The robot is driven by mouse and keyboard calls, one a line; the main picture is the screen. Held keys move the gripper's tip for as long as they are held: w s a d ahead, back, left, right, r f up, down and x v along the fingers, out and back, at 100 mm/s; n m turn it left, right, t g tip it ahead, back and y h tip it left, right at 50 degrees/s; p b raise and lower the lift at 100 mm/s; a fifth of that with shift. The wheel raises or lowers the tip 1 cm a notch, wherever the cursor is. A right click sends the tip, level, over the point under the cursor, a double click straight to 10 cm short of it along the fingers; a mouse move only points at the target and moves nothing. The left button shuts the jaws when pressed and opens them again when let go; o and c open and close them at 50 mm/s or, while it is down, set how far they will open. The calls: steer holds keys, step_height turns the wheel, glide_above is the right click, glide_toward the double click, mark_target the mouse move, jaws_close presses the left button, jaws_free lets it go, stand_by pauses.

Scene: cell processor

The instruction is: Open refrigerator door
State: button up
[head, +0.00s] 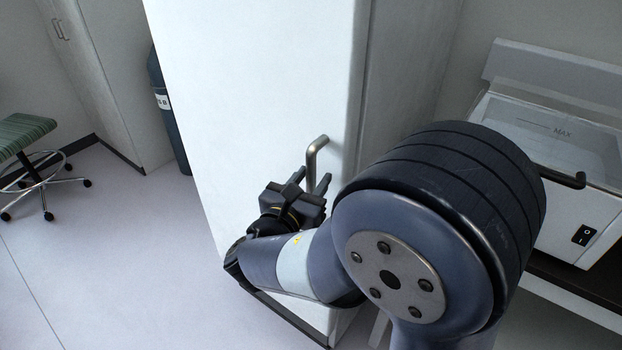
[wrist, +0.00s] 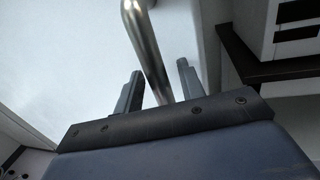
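The refrigerator door (head: 240,90) is a tall white panel in the middle of the head view, and it looks closed. Its metal bar handle (head: 313,158) stands near the door's right edge. My gripper (head: 313,184) is at the handle, with its lower part hidden in the head view. In the wrist view the handle (wrist: 143,40) runs down between the two fingers of my gripper (wrist: 160,85). The fingers are apart, with a visible gap on each side of the bar. The handle's lower end is hidden behind the gripper body.
A white machine with a water bath (head: 555,135) stands on a bench at the right. A green stool (head: 25,130) and a dark cylinder (head: 165,110) are at the left. The floor (head: 110,240) left of the refrigerator is clear.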

jaws_close()
stand_by(0.3)
stand_by(0.3)
